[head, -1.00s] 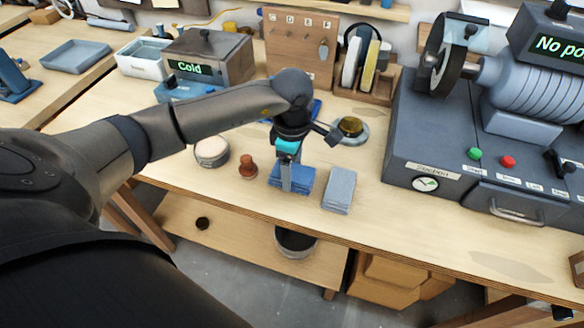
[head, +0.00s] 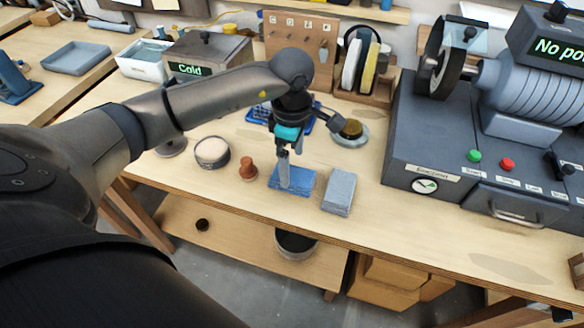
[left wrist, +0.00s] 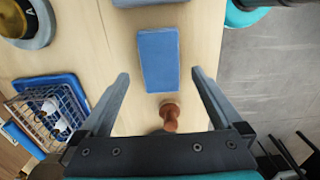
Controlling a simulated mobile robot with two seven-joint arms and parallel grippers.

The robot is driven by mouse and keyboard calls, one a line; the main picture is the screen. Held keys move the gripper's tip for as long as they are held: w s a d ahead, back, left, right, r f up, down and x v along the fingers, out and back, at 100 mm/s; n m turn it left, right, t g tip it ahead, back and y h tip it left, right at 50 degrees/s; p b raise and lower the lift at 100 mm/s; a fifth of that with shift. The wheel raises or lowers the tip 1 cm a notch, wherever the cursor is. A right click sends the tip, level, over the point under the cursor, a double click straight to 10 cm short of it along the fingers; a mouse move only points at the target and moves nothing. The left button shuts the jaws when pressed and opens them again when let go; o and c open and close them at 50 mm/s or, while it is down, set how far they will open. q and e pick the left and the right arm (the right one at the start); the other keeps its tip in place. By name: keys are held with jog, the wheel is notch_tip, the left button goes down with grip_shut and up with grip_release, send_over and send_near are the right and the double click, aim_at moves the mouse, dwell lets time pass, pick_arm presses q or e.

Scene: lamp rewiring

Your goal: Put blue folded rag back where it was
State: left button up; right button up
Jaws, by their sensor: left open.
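The blue folded rag (head: 302,181) lies flat on the wooden bench, left of a paler grey-blue folded cloth (head: 340,190). My left gripper (head: 284,184) is over the blue rag, pointing down, and its fingers hide part of it. In the left wrist view the fingers (left wrist: 160,73) are spread, with nothing between them. The blue rag (left wrist: 158,58) shows there beyond the fingertips, seemingly apart from them. My right gripper is not in view.
A brown knobbed piece (head: 247,167) and a round tin (head: 212,152) stand left of the rag. A blue tray with a wire basket (left wrist: 45,110) and a round dish (head: 351,132) are behind. A large grey machine (head: 425,150) stands right. The bench front edge is close.

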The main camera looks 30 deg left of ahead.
aim_at(292, 174)
pick_arm(q)
notch_tip(292, 174, up, 8)
dwell(0.5)
